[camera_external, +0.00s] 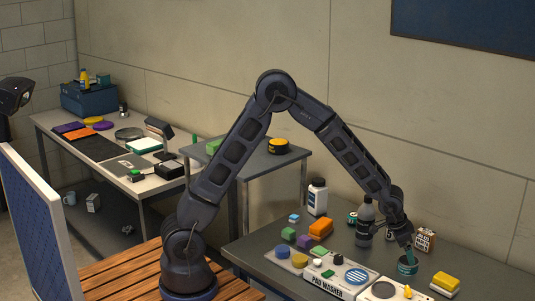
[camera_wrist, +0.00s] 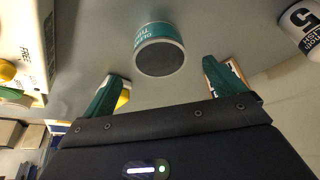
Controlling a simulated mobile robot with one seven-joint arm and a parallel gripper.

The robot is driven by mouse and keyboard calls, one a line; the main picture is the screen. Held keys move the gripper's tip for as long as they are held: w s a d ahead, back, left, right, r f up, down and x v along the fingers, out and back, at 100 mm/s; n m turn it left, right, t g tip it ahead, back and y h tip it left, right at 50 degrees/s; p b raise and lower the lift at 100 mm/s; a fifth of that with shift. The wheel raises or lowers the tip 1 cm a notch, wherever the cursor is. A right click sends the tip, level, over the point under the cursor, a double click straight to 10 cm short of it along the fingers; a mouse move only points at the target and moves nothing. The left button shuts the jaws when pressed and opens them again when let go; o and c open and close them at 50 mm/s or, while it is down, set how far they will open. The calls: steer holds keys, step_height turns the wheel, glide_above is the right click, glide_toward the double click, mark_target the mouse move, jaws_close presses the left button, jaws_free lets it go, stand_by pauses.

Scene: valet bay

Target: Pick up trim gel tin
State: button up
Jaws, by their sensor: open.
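A short round tin with a teal label and dark end (camera_external: 408,265) stands on the dark bench at the right in the external view. It also shows at the upper middle of the wrist view (camera_wrist: 160,52); its lettering is too partial to read surely as trim gel. My gripper (camera_external: 409,250) is just above and beside this tin. In the wrist view my gripper's green fingers (camera_wrist: 166,80) are spread wide and empty, with the tin beyond the tips, between their lines. I cannot tell whether a finger touches it.
A dark spray bottle (camera_external: 365,225) and a small box (camera_external: 425,240) stand close to my gripper. A yellow sponge (camera_external: 445,281) lies to the tin's right. The pad washer panel (camera_external: 325,287) is to its left. A white container marked 5 (camera_wrist: 302,27) is at the wrist view's upper right.

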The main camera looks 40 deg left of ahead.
mark_target(408, 265)
steer(key=shift+x, duration=2.85)
